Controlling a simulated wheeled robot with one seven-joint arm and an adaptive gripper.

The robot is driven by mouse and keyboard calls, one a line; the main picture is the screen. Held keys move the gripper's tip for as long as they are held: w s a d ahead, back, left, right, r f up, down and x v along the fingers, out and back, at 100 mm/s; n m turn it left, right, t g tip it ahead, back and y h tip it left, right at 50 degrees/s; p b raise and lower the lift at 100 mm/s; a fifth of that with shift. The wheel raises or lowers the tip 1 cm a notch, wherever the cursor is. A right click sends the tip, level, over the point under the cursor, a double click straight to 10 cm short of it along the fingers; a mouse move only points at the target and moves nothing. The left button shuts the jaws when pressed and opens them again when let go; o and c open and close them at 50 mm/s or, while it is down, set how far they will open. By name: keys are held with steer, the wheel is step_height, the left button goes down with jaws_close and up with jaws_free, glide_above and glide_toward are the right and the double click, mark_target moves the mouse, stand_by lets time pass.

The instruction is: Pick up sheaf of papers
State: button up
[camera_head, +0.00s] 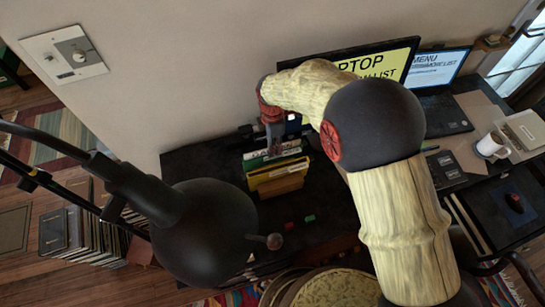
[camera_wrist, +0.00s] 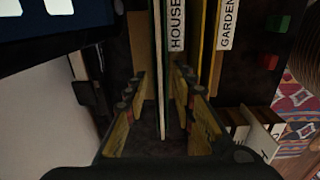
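My gripper (camera_head: 275,142) points down over a short row of upright books and papers on the dark desk. In the wrist view its two fingers (camera_wrist: 161,100) stand apart. A thin pale upright edge (camera_wrist: 159,50), which may be the sheaf of papers, shows between them, beside a dark spine marked "HOUSE" (camera_wrist: 177,25). I cannot see clear contact on either side. In the head view the row shows a green-and-white item (camera_head: 262,160) and a yellow book (camera_head: 278,174); the sheaf cannot be told apart there.
A "GARDEN" book (camera_wrist: 228,25) stands right of the fingers. Small red (camera_head: 288,226) and green (camera_head: 310,217) blocks lie in front of the row. A monitor (camera_head: 396,60), a laptop (camera_head: 441,114) and a white mug (camera_head: 491,147) stand to the right. The wall (camera_head: 180,60) is close behind.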

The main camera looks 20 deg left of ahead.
steer(key=shift+f, duration=0.25)
stand_by(0.4)
steer(key=shift+c, duration=0.9)
steer(key=c, duration=0.4)
jaws_close()
